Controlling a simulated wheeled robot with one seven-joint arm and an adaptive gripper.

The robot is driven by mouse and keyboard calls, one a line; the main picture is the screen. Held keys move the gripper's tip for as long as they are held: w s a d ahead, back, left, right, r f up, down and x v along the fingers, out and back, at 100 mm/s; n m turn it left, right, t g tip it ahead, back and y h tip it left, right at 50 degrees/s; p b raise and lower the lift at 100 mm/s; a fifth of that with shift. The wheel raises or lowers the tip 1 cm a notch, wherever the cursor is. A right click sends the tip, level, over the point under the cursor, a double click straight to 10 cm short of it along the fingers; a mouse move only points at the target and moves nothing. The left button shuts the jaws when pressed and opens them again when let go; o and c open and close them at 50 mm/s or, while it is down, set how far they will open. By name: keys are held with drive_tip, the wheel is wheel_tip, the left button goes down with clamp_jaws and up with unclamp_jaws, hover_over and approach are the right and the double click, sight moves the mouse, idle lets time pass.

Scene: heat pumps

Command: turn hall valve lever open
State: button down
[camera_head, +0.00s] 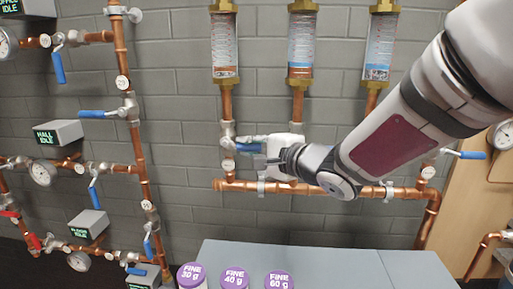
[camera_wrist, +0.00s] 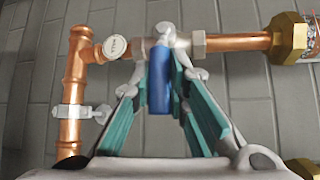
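The hall valve's blue lever (camera_wrist: 159,82) sits between my gripper's (camera_wrist: 160,80) two teal-padded fingers in the wrist view. The fingertips close in on both its sides and appear to touch it. The metal valve body (camera_wrist: 160,42) is just beyond the fingertips, beside a round white tag (camera_wrist: 116,46) whose lettering is hard to read. In the head view, the lever (camera_head: 248,148) points right from the valve under the leftmost flow meter, across the vertical pipe. My gripper (camera_head: 262,148) reaches it from the right and partly hides it.
Three flow meters (camera_head: 224,48) hang above a horizontal copper pipe (camera_head: 330,189). A grey box top (camera_head: 330,264) and purple-lidded jars (camera_head: 235,277) stand below. At left are more pipes, blue-lever valves, gauges and a display (camera_head: 58,133) reading HALL IDLE. Another blue lever (camera_head: 471,155) is at right.

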sight(232, 145)
drive_tip(key=shift+r+p, duration=0.1)
drive_tip(key=shift+p, duration=0.25)
